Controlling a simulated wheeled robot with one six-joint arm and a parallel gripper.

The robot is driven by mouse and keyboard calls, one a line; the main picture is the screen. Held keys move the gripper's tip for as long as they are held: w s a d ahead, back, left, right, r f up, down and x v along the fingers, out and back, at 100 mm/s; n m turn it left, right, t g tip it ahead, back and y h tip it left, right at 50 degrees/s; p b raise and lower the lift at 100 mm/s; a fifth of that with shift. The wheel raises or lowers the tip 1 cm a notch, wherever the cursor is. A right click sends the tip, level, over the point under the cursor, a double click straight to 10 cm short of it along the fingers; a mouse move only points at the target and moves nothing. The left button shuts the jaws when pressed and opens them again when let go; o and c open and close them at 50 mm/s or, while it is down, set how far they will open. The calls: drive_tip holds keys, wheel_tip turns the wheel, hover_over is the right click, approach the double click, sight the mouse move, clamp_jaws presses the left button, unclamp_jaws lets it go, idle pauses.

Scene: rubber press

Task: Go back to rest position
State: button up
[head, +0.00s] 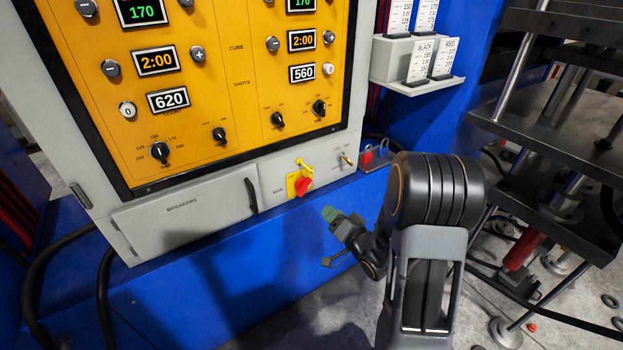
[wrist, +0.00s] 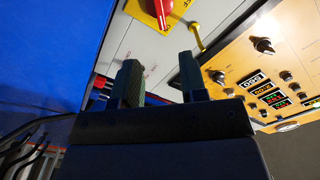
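My gripper (head: 329,238) is in front of the lower part of the control cabinet (head: 190,200), a little below and to the right of the red rotary switch (head: 303,186). In the wrist view my gripper (wrist: 160,78) shows two dark fingers apart, with nothing between them but the grey panel behind. The red switch also shows in the wrist view (wrist: 162,8), beyond the fingertips and apart from them. It sits on a yellow plate. My arm is bent in the lower right middle of the head view.
The orange control panel (head: 230,75) has knobs and lit displays. A card rack (head: 405,55) hangs right of it. The press (head: 560,110) stands at the right, near my arm. Black cables (head: 40,270) run at lower left. A small padlock-like red item (head: 367,157) lies beside the cabinet.

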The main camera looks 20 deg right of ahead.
drive_tip(key=shift+r, duration=0.1)
wheel_tip(320, 180, up, 20)
drive_tip(key=s+d+n+g+h+p, duration=0.1)
drive_tip(key=s+n+g+h+p, duration=0.4)
drive_tip(key=p, duration=1.1)
drive_tip(key=s+a+r+g+p, duration=0.3)
drive_tip(key=s+r+g+p, duration=0.1)
drive_tip(key=s+r+p, duration=0.1)
drive_tip(key=s+a+r+g+p, duration=0.2)
drive_tip(key=s+r+g+p, duration=0.2)
drive_tip(key=s+r, duration=0.4)
drive_tip(key=shift+s+a+r+n+g+h+p, duration=0.15)
drive_tip(key=shift+a+r+n+g+h+p, duration=0.15)
drive_tip(key=shift+a+r+n+p, duration=0.15)
drive_tip(key=shift+d+f, duration=0.1)
drive_tip(key=shift+d, duration=0.05)
